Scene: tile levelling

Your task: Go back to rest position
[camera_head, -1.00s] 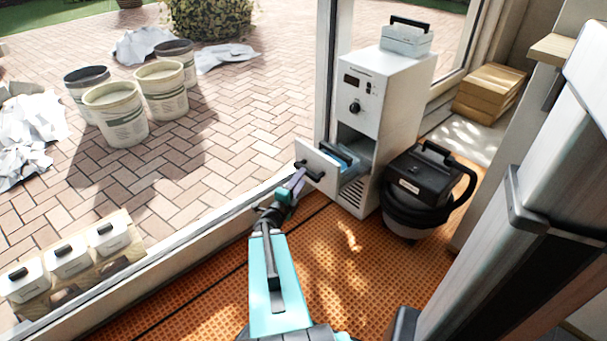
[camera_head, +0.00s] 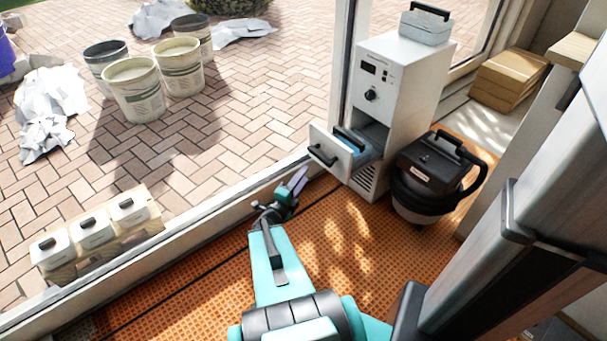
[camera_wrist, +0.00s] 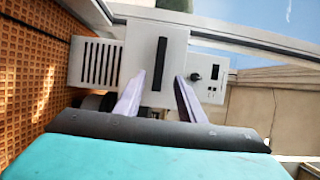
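My gripper (camera_head: 297,181) is in front of the white cabinet (camera_head: 402,80) and to the left of its open drawer (camera_head: 331,150), apart from the drawer's black handle (camera_head: 322,156). In the wrist view its two pale purple fingers (camera_wrist: 156,100) are spread with nothing between them. Beyond them the drawer front (camera_wrist: 150,50) and its dark handle (camera_wrist: 160,64) show. The drawer is pulled out and holds a blue item with a black handle (camera_head: 349,139), partly hidden by the drawer front.
A black and grey vacuum (camera_head: 432,180) stands right of the cabinet. A grey case (camera_head: 427,24) sits on top of it. A window frame (camera_head: 200,228) runs along the left. White boxes (camera_head: 93,231) stand on a board at lower left. The orange floor mat (camera_head: 335,235) has bare room.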

